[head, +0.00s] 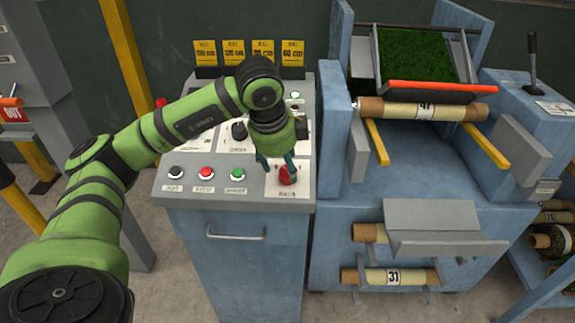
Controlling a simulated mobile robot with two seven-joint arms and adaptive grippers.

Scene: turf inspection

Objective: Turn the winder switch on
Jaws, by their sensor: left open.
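A red switch knob (287,175) sits on a white plate at the front right corner of the control console (240,187). The label under it is too small to read surely. My left gripper (277,163) points down over this plate, open, with its fingers at or around the red knob. I cannot tell whether the fingers touch it. The fingers and wrist hide part of the knob and the panel behind. My right gripper is not in view.
Black, red and green buttons (237,174) line the console's front left. A black dial (239,130) and yellow cards (262,52) are behind. A blue machine with rolls and a turf piece (412,55) stands close on the right. A lever (532,50) stands far right.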

